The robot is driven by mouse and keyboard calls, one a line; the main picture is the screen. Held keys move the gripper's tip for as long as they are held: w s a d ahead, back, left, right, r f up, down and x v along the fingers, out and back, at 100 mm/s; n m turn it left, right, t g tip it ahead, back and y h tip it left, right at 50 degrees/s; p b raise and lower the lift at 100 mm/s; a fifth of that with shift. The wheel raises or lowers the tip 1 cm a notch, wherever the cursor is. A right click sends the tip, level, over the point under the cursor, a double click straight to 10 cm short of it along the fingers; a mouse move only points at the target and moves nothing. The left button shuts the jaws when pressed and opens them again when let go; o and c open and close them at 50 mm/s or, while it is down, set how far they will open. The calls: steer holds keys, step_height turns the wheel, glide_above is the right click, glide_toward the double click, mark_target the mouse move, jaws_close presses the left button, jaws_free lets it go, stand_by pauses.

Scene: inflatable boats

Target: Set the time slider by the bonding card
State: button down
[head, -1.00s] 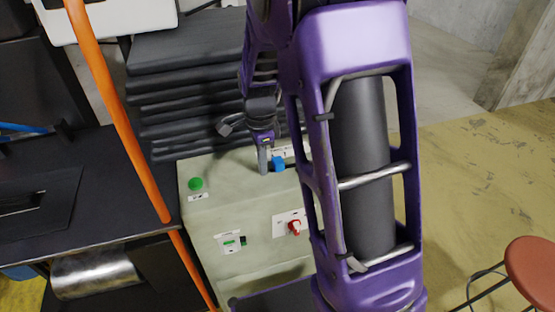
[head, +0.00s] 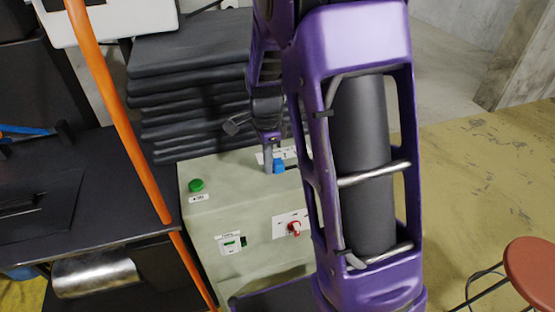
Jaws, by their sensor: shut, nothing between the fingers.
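The blue slider knob (head: 279,167) sits on top of the pale green machine box (head: 215,220), near its back edge. A white scale label (head: 286,153) lies behind the knob, partly hidden by my arm, and its print is too small to read. My gripper (head: 268,168) points down, shut and empty, at the left side of the knob. It appears to touch the knob or be very close to it; I cannot tell which. I cannot make out a bonding card in this view.
The box also carries a green button (head: 196,185), a red knob (head: 294,228) and a small green switch (head: 231,244). A stack of folded black material (head: 190,80) rises behind it. An orange pole (head: 120,110) crosses at left. A red stool (head: 532,272) stands right.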

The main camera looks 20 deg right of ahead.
mark_target(289, 168)
steer(key=shift+d, duration=3.55)
steer(key=shift+a, duration=0.15)
steer(key=shift+a+r+p, duration=0.1)
steer(key=shift+a+p, duration=0.25)
steer(key=shift+a, duration=0.2)
step_height(289, 168, up, 8)
steer(key=p, duration=0.6)
steer(key=shift+p, duration=0.4)
